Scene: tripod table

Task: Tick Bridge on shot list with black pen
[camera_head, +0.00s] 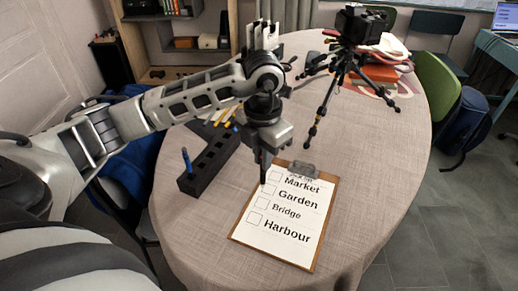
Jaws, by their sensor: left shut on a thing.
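The shot list (283,225) is a white sheet on a brown clipboard, lying on the table with its metal clip at the far end. It reads Market, Garden, Bridge and Harbour, each with a square box at its left. The Bridge box (263,202) looks blank. My left gripper (265,152) is shut, pointing down over the sheet's upper left edge. A thin dark tip, the black pen (263,178), shows below its fingers near the Garden box, above and apart from the Bridge box in the picture. Most of the pen is hidden by the fingers. My right gripper is out of view.
A camera on a black tripod (325,97) stands behind. The round table (375,175) is clear right of the clipboard.

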